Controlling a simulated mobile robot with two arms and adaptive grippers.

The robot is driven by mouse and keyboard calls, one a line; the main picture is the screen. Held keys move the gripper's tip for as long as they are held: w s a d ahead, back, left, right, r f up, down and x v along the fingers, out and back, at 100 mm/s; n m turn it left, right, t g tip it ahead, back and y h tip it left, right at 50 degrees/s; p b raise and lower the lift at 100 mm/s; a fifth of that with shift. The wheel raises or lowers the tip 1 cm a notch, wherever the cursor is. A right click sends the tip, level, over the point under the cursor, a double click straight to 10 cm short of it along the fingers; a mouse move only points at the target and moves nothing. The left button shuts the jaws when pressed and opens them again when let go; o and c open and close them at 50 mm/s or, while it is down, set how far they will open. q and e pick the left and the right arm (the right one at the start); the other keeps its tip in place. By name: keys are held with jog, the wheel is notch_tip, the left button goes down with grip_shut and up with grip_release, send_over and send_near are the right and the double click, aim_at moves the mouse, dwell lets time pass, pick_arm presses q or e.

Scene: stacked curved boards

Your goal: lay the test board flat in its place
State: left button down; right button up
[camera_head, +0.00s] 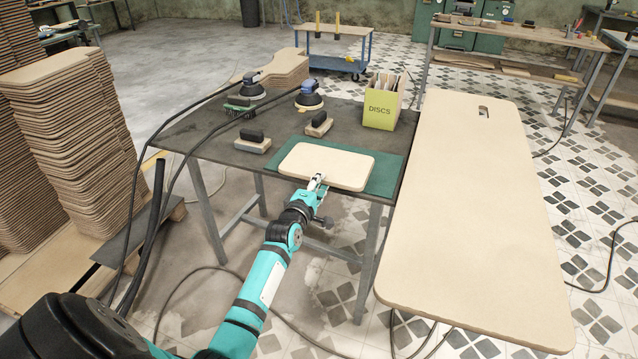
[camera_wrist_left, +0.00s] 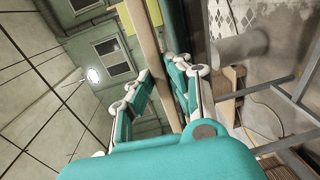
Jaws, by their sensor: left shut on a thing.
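The test board (camera_head: 326,165) is a small pale board with rounded corners, over the green mat (camera_head: 386,178) at the front right of the dark table. My left gripper (camera_head: 317,182) is shut on the board's near edge. In the left wrist view the board (camera_wrist_left: 148,45) shows edge-on as a pale strip between the fingers of my left gripper (camera_wrist_left: 160,78). The board looks close to level. I cannot tell whether it touches the mat. It hides much of the mat. My right gripper is not in view.
The dark table (camera_head: 205,140) also holds a yellow discs box (camera_head: 381,108), two sanders (camera_head: 309,97), a green brush (camera_head: 240,106) and two sanding blocks (camera_head: 252,143). A large pale board (camera_head: 470,210) stands close at the right. Stacked curved boards (camera_head: 70,140) rise at the left.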

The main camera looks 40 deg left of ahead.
pick_arm(q)
jog(key=shift+f+b, duration=1.25)
jog(key=shift+f, duration=0.4)
jog(key=shift+w, duration=0.35)
dwell(0.3)
jog(key=c, duration=1)
grip_release()
jog(key=shift+s, duration=0.1)
jog(key=p+v, duration=0.3)
jog(key=v, duration=0.2)
jog(key=shift+s+p, duration=0.25)
jog(key=shift+p, duration=0.05)
